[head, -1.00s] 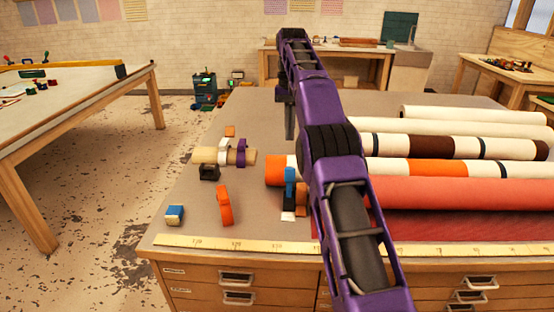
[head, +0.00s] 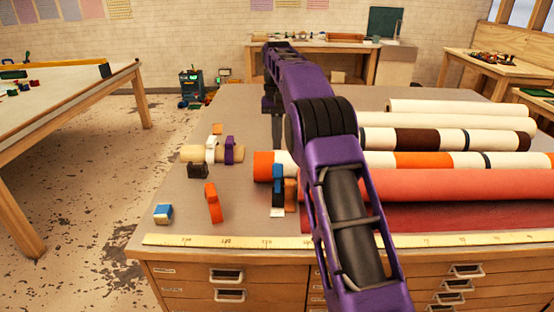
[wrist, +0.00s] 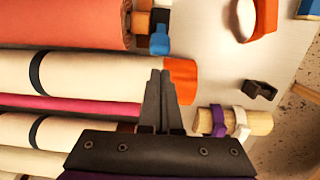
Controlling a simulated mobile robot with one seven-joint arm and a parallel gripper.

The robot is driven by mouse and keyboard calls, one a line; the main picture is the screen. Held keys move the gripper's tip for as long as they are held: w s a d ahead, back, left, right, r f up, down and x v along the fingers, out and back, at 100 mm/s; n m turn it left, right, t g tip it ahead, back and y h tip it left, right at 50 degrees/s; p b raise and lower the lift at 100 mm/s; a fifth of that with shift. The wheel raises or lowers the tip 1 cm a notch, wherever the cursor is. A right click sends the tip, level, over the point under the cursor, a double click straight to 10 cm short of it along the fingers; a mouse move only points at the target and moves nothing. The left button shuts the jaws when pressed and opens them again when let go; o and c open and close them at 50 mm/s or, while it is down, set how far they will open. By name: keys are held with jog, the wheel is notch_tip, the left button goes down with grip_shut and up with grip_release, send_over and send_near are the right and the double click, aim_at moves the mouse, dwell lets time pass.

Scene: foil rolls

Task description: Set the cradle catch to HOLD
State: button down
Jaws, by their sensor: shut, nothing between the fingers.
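A small blue-topped catch (head: 278,172) stands upright with a dark body and an orange-brown block beside it, near the table's front edge. A white label lies at its foot; any marking on it is too small to read. In the wrist view the blue catch (wrist: 159,44) shows beside the end of the salmon roll, past my fingertips. My gripper (head: 277,143) points down behind the catch and apart from it. In the wrist view my gripper (wrist: 160,74) is shut and empty, its fingers over the orange-ended cream roll (wrist: 180,80).
Several foil rolls (head: 440,183) fill the right of the table. An orange clip (head: 213,203), a blue block (head: 163,214), a black clip (head: 197,171) and a wooden dowel with white and purple rings (head: 195,153) stand left. A yellow ruler (head: 225,241) lines the front edge.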

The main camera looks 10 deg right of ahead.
aim_at(277, 159)
jog(key=shift+s+f, duration=0.15)
jog(key=shift+f, duration=1.35)
jog(key=shift+s+f, duration=0.15)
jog(key=shift+f, duration=1.3)
jog(key=shift+s+b, duration=0.1)
jog(key=shift+b, duration=0.45)
